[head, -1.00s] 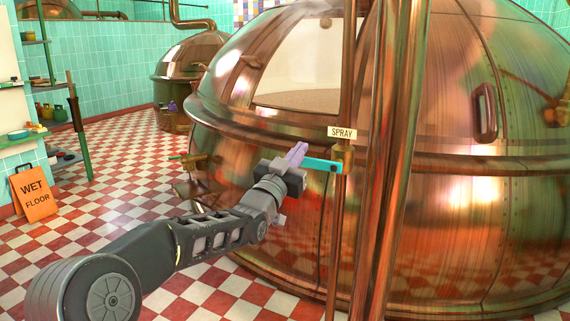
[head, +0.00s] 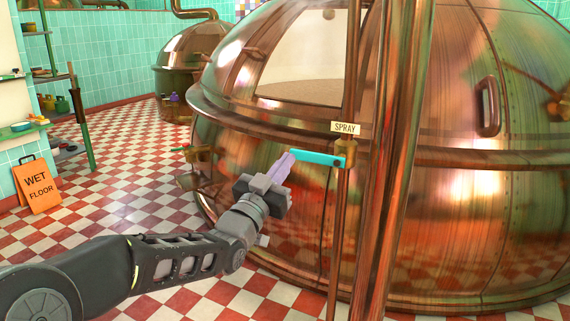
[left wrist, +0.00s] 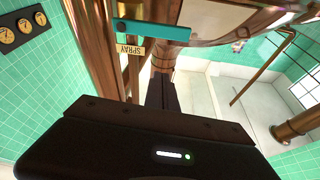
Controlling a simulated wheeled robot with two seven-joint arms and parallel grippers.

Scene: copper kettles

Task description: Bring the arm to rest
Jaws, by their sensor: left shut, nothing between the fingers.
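My left gripper (head: 283,166) is shut and empty, with its purple fingers pointing up and to the right. In the head view it is just left of and below the free end of the turquoise SPRAY valve lever (head: 318,158). I cannot tell whether the fingertips touch the lever. The lever lies about level, pointing left from its brass valve (head: 345,153). In the left wrist view, the shut dark fingers (left wrist: 161,92) point up, below the lever (left wrist: 152,31). My right gripper is not in view.
The large copper kettle (head: 460,215) fills the right side, with a vertical copper pipe (head: 393,170) in front. A SPRAY label (head: 345,128) is above the valve. An orange wet floor sign (head: 37,187) stands at the left. The checkered floor (head: 130,180) between is clear.

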